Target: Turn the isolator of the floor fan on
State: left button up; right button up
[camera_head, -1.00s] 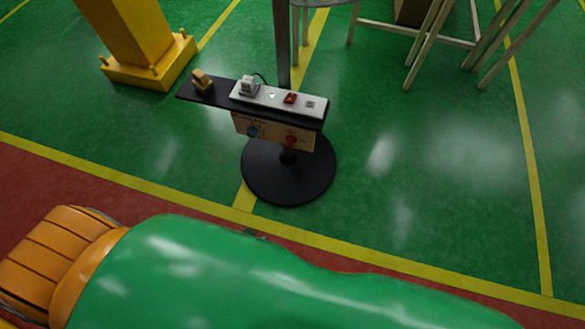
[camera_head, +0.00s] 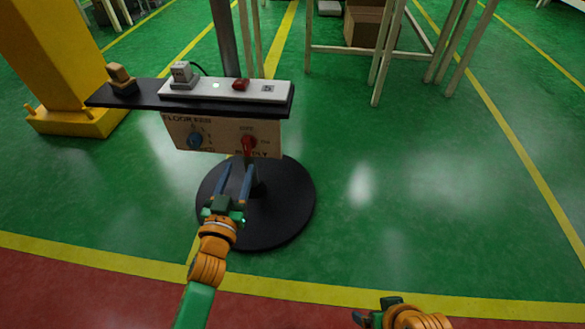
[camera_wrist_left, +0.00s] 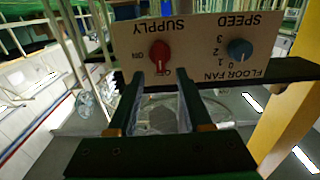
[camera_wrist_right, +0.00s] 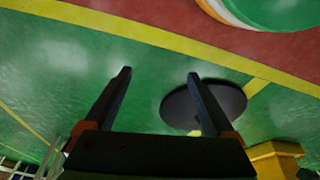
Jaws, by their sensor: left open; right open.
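The floor fan's pale control panel (camera_head: 223,125) hangs below a dark shelf. It carries the red supply isolator knob (camera_head: 249,143) at right and a blue speed knob (camera_head: 195,139) at left. In the left wrist view the panel is upside down; the red knob (camera_wrist_left: 160,57) has its light mark toward the OFF side, and "ON" is printed beside it. My left gripper (camera_head: 237,168) is open just below and in front of the red knob, apparently apart from it. My right gripper (camera_wrist_right: 159,73) is open and empty over the floor, low in the head view (camera_head: 375,311).
The dark shelf (camera_head: 135,99) holds a white power strip (camera_head: 262,91) with a plug and red switch, and a tan block (camera_head: 121,78). The stand has a round black base (camera_head: 293,200). A yellow column (camera_head: 40,60) stands left. The green floor at right is clear.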

aim_at(246, 149)
pick_arm(q)
jog(key=w, duration=0.3)
jog(key=shift+w+r+b, duration=0.1)
jog(key=shift+w+b, duration=0.05)
jog(key=shift+b, duration=0.2)
jog(key=w, duration=0.3)
jog(key=shift+w+d+b, duration=0.1)
jog(key=shift+w+b, duration=0.05)
jog(key=shift+b, duration=0.2)
grip_shut()
pick_arm(e)
jog(key=w+a+r+t+y, duration=0.1)
jog(key=w+a+r+t, duration=0.1)
jog(key=w+r+t, duration=0.2)
jog(key=w+r, duration=0.1)
jog(key=w, duration=0.2)
jog(key=shift+w+r+t, duration=0.2)
jog(key=shift+w+t, duration=0.1)
jog(key=shift+t, duration=0.1)
